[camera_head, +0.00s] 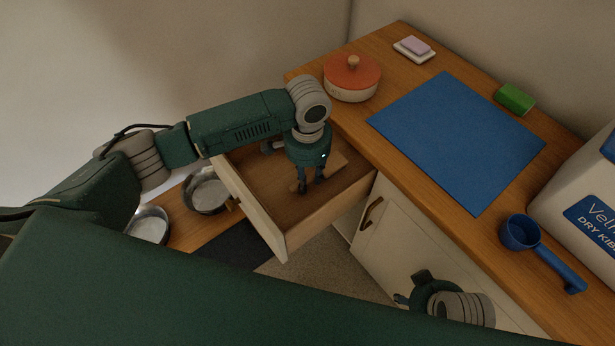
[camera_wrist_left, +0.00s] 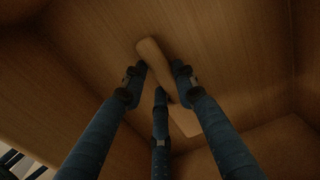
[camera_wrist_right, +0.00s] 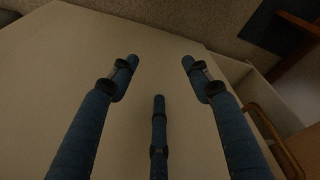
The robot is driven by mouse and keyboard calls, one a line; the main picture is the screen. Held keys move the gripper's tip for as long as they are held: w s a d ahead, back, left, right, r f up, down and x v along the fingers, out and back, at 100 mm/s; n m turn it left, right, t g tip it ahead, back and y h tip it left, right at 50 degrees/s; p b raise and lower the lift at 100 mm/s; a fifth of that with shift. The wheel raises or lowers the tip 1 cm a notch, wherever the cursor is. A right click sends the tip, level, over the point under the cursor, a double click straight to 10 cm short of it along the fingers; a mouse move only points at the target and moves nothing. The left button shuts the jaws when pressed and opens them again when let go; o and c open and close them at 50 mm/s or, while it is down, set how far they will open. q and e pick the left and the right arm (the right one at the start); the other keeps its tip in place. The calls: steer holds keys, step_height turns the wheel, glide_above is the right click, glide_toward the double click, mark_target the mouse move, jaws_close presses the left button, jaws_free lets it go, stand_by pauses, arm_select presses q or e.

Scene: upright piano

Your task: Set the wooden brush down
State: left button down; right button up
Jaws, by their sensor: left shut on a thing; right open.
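The wooden brush (camera_wrist_left: 152,54) shows in the left wrist view, its rounded handle running between the fingers and a paler part lying beyond them. My left gripper (camera_head: 308,188) reaches down into the open drawer (camera_head: 248,208) and is shut on the brush, low over the drawer floor. Whether the brush touches the floor I cannot tell. In the head view the fingers hide much of it. My right gripper (camera_wrist_right: 160,65) is open and empty, in front of the pale cabinet front (camera_wrist_right: 140,40).
Metal bowls (camera_head: 207,192) stand left of the drawer.

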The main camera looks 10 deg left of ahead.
arm_select(q)
steer(key=shift+f, duration=0.1)
steer(key=c, duration=1.4)
jaws_free()
steer(key=shift+o, duration=0.2)
arm_select(e)
steer(key=shift+f, duration=0.3)
arm_select(q)
step_height(320, 180, up, 12)
steer(key=p, duration=0.3)
arm_select(e)
step_height(320, 180, down, 11)
steer(key=s, duration=0.2)
steer(key=shift+s+g, duration=0.2)
steer(key=shift+g, duration=0.2)
steer(key=shift+r, duration=0.1)
